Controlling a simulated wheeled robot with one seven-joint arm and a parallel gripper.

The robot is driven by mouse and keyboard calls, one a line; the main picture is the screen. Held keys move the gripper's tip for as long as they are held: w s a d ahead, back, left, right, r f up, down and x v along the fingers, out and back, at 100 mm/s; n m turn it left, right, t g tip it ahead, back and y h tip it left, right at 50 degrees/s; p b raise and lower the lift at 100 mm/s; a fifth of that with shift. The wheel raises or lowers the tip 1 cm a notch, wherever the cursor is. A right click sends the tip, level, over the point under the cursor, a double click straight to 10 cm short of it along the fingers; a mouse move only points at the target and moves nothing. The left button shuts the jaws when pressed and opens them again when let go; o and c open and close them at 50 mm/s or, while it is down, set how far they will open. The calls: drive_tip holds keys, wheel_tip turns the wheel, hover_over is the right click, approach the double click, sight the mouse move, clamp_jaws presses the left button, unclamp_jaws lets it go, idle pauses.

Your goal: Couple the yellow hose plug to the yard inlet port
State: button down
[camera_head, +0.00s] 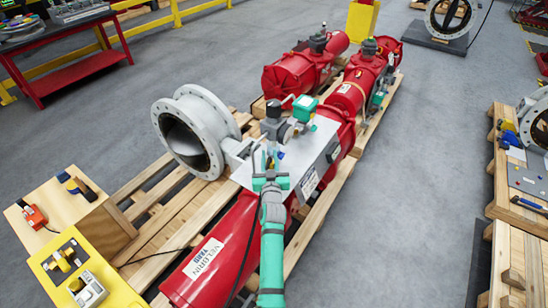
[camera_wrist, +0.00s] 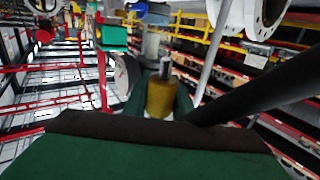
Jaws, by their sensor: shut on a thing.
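My gripper (camera_head: 267,165) is above the grey panel of the red valve actuator (camera_head: 345,110), pointing away from the camera. In the wrist view it is shut on the yellow hose plug (camera_wrist: 160,98), whose silver tip (camera_wrist: 165,67) points away from my gripper. A black hose (camera_wrist: 265,97) runs off to the right. A grey block (camera_wrist: 151,45) lies beyond the tip; I cannot tell whether they touch. I cannot make out the yard inlet port for certain. The plug is too small to tell in the head view.
A round gauge (camera_wrist: 124,74) and a teal box (camera_head: 304,107) are close to my gripper. A large grey flanged valve (camera_head: 205,125) stands to the left. The actuator rests on wooden pallets (camera_head: 165,210). A yellow tray (camera_head: 115,289) is at lower left.

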sight(271, 164)
drive_tip(key=shift+d+f, duration=0.2)
drive_tip(key=shift+f, duration=1.2)
drive_tip(key=shift+d+f, duration=0.15)
drive_tip(key=shift+f, duration=1.3)
drive_tip(key=shift+a, duration=0.2)
drive_tip(key=shift+d, duration=0.25)
drive_tip(key=shift+a, duration=0.4)
drive_tip(key=shift+d+f, duration=0.15)
drive_tip(key=shift+f, duration=0.05)
drive_tip(key=shift+f, duration=0.55)
